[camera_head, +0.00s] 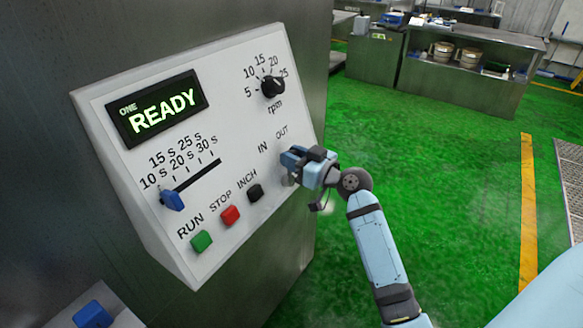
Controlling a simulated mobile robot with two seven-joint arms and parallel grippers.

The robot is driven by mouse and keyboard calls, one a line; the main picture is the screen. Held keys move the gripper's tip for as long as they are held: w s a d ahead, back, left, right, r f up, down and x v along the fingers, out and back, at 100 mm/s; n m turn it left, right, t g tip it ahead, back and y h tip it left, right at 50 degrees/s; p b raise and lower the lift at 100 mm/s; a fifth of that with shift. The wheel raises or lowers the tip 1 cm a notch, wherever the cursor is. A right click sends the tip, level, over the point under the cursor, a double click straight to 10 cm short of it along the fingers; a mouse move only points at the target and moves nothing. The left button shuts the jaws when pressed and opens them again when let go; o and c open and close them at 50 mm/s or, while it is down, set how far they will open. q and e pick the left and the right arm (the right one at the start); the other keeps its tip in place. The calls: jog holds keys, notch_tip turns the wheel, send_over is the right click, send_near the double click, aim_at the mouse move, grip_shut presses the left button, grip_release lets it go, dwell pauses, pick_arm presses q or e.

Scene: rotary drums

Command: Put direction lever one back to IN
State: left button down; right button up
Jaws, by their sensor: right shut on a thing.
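The white control panel (108,190) has a display (158,108) reading "ONE READY". The labels IN and OUT stand at its right side, and my right gripper (292,168) is just below them, against the panel. It is shut on the direction lever, which it hides almost fully, so I cannot tell which label the lever points to. My left gripper is not in view.
The panel also has a black rpm knob (272,87), a blue slider (172,199), and green RUN (202,240), red STOP (230,214) and black INCH (255,192) buttons near my gripper. The green floor (440,170) to the right is open.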

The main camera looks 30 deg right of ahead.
jog(key=shift+s+a+f+p, duration=0.15)
jog(key=shift+s+a, duration=0.25)
jog(key=shift+a, duration=0.45)
jog(key=shift+s+a+r+p, duration=0.1)
jog(key=shift+s+a+p, duration=0.2)
jog(key=shift+a, duration=0.55)
jog(key=o, duration=0.7)
jog(key=shift+s+a, duration=0.1)
jog(key=shift+a, duration=0.05)
jog(key=shift+o, duration=0.2)
jog(key=shift+a, duration=0.1)
jog(key=b+v, duration=0.4)
jog(key=v, duration=1)
